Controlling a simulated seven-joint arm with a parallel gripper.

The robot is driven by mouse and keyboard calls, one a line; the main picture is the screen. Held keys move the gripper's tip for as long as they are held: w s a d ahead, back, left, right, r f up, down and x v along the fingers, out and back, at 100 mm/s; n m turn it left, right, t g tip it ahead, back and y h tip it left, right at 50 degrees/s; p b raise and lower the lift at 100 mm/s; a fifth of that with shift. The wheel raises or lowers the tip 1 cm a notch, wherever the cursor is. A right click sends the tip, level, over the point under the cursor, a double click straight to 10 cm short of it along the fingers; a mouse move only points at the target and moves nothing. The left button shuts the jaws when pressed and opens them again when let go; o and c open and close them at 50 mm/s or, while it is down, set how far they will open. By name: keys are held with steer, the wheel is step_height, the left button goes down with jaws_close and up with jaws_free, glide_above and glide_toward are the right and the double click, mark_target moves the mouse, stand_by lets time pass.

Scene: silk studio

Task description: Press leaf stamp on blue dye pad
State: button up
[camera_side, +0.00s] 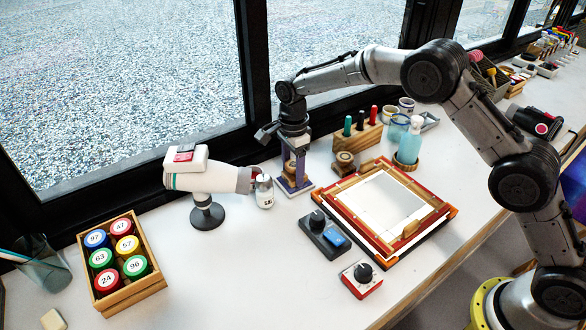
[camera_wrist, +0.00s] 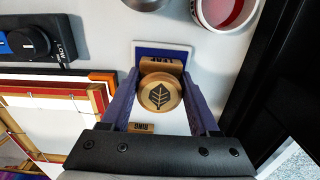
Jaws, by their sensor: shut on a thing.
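The leaf stamp (camera_wrist: 160,96) is a round wooden piece with a dark leaf on top and a wooden label block. My gripper (camera_side: 293,165), with purple fingers, is shut on it, one finger on each side. The blue dye pad (camera_wrist: 150,49) in its pale frame lies right under the stamp; its edge also shows in the side view (camera_side: 307,188). The stamp looks upright and low over the pad. I cannot tell whether its underside touches, as fingers and stamp hide that spot.
A second wooden stamp (camera_side: 343,162) stands to the right. A white dryer (camera_side: 208,178) and a small jar (camera_side: 264,192) are close on the left. The framed screen (camera_side: 388,205) lies at the right, with a dark control box (camera_side: 324,235) in front.

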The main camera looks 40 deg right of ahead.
mark_target(293, 165)
steer(key=shift+s+f, duration=0.15)
steer(key=shift+f, duration=0.5)
stand_by(1.1)
steer(key=shift+r, duration=3.75)
